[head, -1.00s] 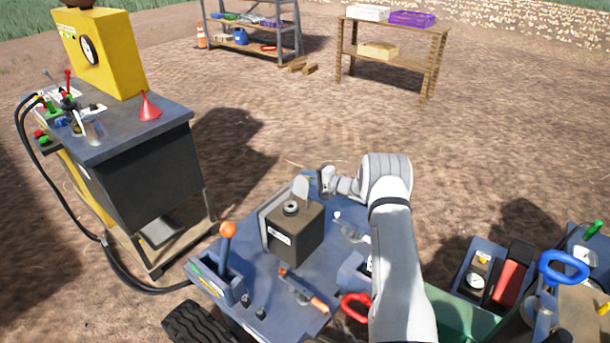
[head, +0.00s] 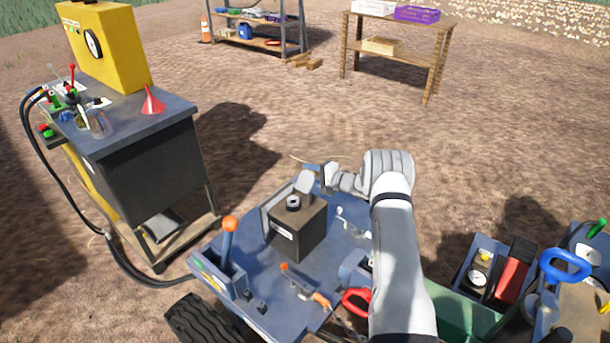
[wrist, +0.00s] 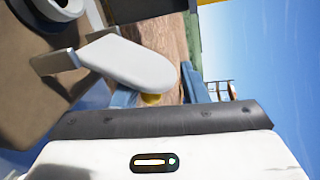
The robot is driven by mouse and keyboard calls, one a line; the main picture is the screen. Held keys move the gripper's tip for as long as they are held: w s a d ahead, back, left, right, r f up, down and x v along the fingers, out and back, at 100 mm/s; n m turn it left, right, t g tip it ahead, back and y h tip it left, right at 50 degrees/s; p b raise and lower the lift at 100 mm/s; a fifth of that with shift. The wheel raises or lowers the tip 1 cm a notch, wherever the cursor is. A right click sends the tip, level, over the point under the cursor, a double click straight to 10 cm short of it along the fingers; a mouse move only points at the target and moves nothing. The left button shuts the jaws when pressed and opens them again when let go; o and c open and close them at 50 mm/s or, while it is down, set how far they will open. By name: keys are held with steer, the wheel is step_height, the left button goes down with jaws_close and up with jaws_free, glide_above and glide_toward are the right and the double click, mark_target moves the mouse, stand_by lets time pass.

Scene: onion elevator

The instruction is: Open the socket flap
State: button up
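A brown box (head: 299,236) with a white label stands on the blue bed of a cart. On its top is a round grey socket (head: 292,203). A light grey rounded flap (head: 305,183) stands raised behind the socket, leaning away from it. The flap (wrist: 130,62) shows large in the wrist view, beside the socket ring (wrist: 62,6). My gripper (head: 327,177) is just right of the flap, at about its height. I cannot tell whether they touch.
An orange-knobbed lever (head: 229,226) and an orange-handled latch (head: 304,287) are on the cart, with a red handle (head: 358,301) below my arm. A grey workbench (head: 150,118) stands left. Blue and red parts crowd the lower right. Open ground lies behind the cart.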

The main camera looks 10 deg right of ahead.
steer(key=v, duration=0.7)
steer(key=shift+s+d+b, duration=0.2)
steer(key=shift+d+b, duration=0.1)
steer(key=shift+b, duration=0.05)
steer(key=shift+r, duration=0.1)
steer(key=shift+c, duration=0.4)
